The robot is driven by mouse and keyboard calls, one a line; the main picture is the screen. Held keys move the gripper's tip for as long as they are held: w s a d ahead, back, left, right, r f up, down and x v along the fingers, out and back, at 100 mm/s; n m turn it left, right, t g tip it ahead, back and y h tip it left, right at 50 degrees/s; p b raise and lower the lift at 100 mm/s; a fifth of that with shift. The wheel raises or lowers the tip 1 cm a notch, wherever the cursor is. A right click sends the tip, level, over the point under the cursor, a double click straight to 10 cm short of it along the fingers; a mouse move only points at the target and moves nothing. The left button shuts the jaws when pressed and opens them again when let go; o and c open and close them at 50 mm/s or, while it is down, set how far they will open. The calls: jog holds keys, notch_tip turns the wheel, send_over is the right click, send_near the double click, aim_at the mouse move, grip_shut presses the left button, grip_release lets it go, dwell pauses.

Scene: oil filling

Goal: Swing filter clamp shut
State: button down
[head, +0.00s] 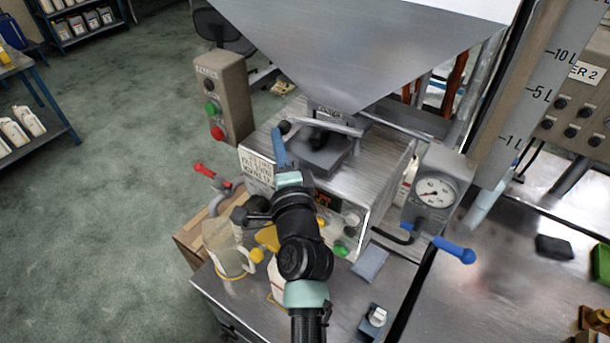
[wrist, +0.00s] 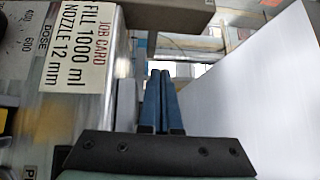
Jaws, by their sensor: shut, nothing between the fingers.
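My gripper (head: 278,143) has blue fingers and points toward the filling machine's top, just left of the hopper outlet. In the wrist view its two fingers (wrist: 161,75) lie close together, shut and empty. A grey metal bar (head: 340,126) with a dark knob (head: 285,127) at its left end runs below the hopper's tip; it looks like the filter clamp, though I cannot tell for sure. Under it is a dark grey block (head: 325,158) on the machine top. My fingertips appear near the knob; whether they touch is unclear. My arm hides part of the machine front.
The steel hopper (head: 365,45) hangs close above my gripper. The machine (head: 380,170) carries a job card, also in the wrist view (wrist: 86,45). A button post (head: 223,100) stands left, a gauge (head: 435,192) right. A jug (head: 226,250) stands in front. Open floor lies left.

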jog(key=shift+d+b+x, duration=0.15)
jog(key=shift+b+x, duration=0.15)
jog(key=shift+x, duration=0.55)
jog(key=shift+d+b+x, duration=0.15)
jog(key=shift+b+x, duration=0.15)
jog(key=shift+x, duration=0.55)
jog(key=shift+w+f, duration=0.1)
jog(key=shift+f, duration=0.1)
